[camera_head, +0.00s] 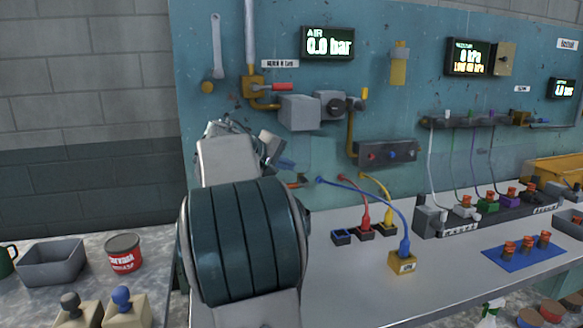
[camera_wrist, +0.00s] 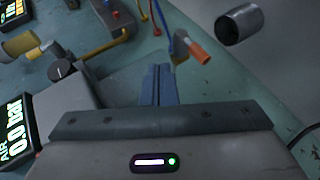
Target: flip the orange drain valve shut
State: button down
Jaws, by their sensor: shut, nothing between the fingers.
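The orange drain valve handle (camera_wrist: 202,53) shows in the wrist view as a short orange grip on a grey metal lever, just beyond and to the right of my fingertips. A small orange piece (camera_head: 296,184) by my gripper in the head view looks like the same handle, partly hidden by my arm. My gripper (camera_wrist: 161,68) is shut, its two blue-grey fingers together with nothing between them. There is a small gap in the picture between the fingertips and the handle; I cannot tell the depth. My gripper also shows in the head view (camera_head: 288,164), mostly behind my wrist.
A dark grey open pipe end (camera_wrist: 240,24) is right of the handle. A regulator (camera_head: 329,105) and a red-handled valve (camera_head: 282,87) are on the blue panel (camera_head: 225,60). The air display (camera_head: 328,43) reads 0.0 bar. Blue and red cables (camera_head: 366,205) arch over the bench.

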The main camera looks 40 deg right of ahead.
jog(key=f+v, duration=0.1)
jog(key=v, duration=0.8)
jog(key=shift+a, duration=0.25)
jog(key=shift+w+a, duration=0.1)
